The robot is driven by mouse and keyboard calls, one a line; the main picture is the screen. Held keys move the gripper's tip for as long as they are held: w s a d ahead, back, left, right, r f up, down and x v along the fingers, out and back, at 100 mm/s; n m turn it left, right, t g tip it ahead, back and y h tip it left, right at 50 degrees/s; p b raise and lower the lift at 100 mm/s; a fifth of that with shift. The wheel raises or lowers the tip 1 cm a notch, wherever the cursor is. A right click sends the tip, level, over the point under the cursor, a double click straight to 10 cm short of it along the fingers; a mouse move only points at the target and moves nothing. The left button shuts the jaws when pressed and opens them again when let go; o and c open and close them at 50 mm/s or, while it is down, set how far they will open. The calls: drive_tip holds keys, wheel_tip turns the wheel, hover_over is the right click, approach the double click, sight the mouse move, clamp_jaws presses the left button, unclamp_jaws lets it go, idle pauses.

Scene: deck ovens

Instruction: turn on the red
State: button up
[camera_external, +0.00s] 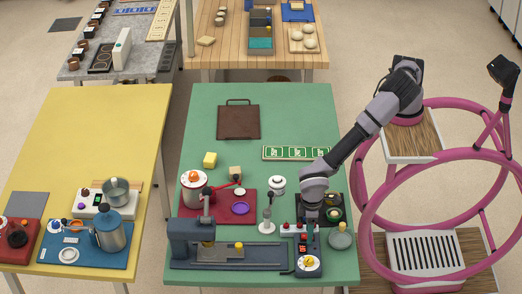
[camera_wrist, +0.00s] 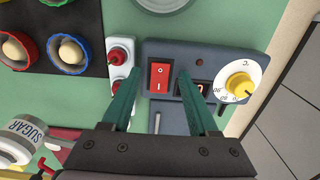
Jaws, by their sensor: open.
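A red rocker switch (camera_wrist: 160,77) sits on a dark grey control box (camera_wrist: 215,55) in the wrist view; whether it is on or off I cannot tell. The box (camera_external: 304,271) also shows at the front of the green table in the outside view. My gripper (camera_wrist: 158,82) is open and empty, pointing down over the box. Its fingers appear on either side of the red switch; contact is not clear. A small dark display with red digits is partly hidden behind the right finger. A yellow knob (camera_wrist: 239,86) on a white dial is to the right.
A white box with red toggles (camera_wrist: 120,57) stands close left of the control box. A black tray with coloured rings (camera_wrist: 68,52) and a sugar jar (camera_wrist: 22,137) are nearby. The green table's back left (camera_external: 200,115) is clear.

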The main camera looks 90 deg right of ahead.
clamp_jaws()
drive_tip(key=shift+w+g, duration=0.25)
drive_tip(key=shift+g, duration=0.4)
drive_tip(key=shift+w+g, duration=0.2)
drive_tip(key=shift+g, duration=0.45)
drive_tip(key=shift+w+g, duration=0.1)
drive_tip(key=shift+g, duration=0.7)
unclamp_jaws()
